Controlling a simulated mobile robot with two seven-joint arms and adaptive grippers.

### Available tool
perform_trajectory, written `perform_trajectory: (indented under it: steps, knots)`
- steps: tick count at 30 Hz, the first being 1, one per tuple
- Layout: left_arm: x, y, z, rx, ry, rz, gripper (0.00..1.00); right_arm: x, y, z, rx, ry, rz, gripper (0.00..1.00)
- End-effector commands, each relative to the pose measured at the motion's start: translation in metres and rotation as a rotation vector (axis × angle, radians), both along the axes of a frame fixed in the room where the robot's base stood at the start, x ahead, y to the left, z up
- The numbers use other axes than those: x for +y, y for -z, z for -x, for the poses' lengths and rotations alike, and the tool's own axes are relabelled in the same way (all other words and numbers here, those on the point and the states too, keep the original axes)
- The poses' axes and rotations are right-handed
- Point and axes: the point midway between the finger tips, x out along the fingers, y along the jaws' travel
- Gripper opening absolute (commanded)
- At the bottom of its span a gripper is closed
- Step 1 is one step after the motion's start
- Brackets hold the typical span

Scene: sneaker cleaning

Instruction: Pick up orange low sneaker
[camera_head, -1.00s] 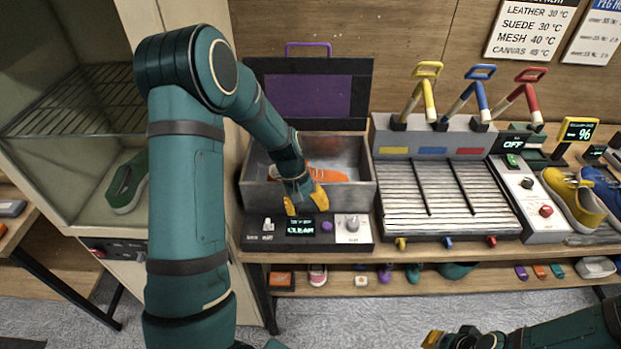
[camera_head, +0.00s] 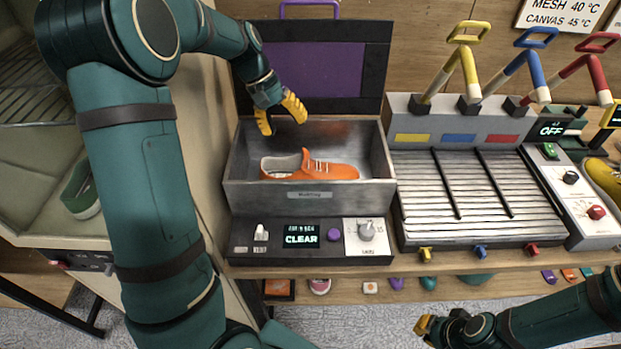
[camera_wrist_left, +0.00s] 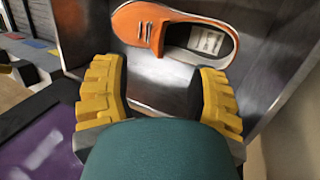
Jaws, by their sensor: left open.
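The orange low sneaker (camera_head: 309,167) lies upright inside a grey open-topped metal box, its toe to the right. My left gripper (camera_head: 283,122) is open and empty, over the back part of the box, behind and above the sneaker. In the left wrist view the sneaker (camera_wrist_left: 175,33) lies beyond the spread yellow fingers (camera_wrist_left: 160,92), apart from them. My right gripper (camera_head: 428,329) is at the bottom right, away from the box; its jaws are too small and angled to read.
The metal box (camera_head: 310,197) has walls around the sneaker and a raised purple-and-black lid (camera_head: 318,70) behind. A panel reading CLEAR (camera_head: 302,236) is in front. A slatted rack (camera_head: 480,200) with coloured handles stands to the right. A tall cabinet is at the left.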

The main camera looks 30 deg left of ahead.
Motion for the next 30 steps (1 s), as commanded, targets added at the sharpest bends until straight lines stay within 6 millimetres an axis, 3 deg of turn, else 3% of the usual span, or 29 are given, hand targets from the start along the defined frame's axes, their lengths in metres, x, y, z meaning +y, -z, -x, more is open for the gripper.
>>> perform_trajectory:
  steps: [9,20,30]
  knots:
    - [-0.025,0.055,-0.004,0.004,0.002,0.002,0.59,0.001,0.011,0.003,0.007,-0.006,-0.002,0.00]
    - [-0.035,0.076,-0.008,0.004,0.001,0.001,0.59,0.001,0.015,0.005,0.010,-0.009,-0.003,0.00]
    - [-0.051,0.116,-0.016,0.003,0.000,0.001,0.59,0.002,0.024,0.008,0.017,-0.014,-0.005,0.00]
